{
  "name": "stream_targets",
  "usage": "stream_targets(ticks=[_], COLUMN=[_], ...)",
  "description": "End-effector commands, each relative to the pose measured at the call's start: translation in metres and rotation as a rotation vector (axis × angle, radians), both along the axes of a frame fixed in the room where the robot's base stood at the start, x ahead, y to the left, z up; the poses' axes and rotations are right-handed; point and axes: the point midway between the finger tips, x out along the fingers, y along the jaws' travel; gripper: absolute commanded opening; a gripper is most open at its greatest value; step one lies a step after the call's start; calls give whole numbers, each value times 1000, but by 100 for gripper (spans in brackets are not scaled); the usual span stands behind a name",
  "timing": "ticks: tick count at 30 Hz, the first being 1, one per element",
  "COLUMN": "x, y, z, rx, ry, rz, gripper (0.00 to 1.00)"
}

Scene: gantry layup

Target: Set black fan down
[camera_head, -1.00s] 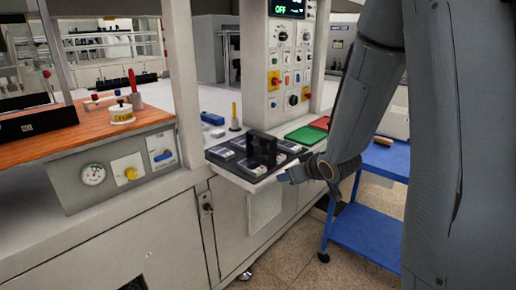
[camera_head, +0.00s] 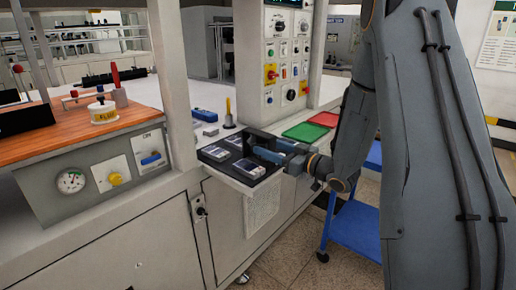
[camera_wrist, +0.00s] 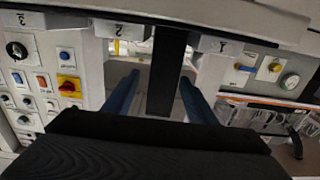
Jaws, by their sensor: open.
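The black fan (camera_head: 257,137) stands upright on the dark tray (camera_head: 236,179) at the front of the white bench, partly hidden by my gripper. In the wrist view, the fan (camera_wrist: 168,70) shows as a narrow dark upright slab. My gripper (camera_head: 265,150) reaches in from the right with its blue fingers at the fan. In the wrist view, my gripper (camera_wrist: 160,82) is open, with one finger on each side of the fan and a gap visible on both sides.
Small grey boxed devices (camera_head: 249,168) lie on the tray beside the fan. Green (camera_head: 306,132) and red (camera_head: 323,119) mats lie to the right. A control panel (camera_head: 286,60) rises behind. A blue cart (camera_head: 355,228) stands at right, and a yellow-topped post (camera_head: 229,113) behind the tray.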

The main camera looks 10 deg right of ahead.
Motion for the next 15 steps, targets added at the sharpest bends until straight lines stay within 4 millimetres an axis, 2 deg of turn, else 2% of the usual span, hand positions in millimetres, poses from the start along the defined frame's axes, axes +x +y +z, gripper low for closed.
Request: stream_targets(ticks=[7, 15], x=[27, 36], y=[25, 31], z=[-4, -5], rx=[-1, -1], ry=[-1, 0], rz=[4, 1], gripper=[52, 52])
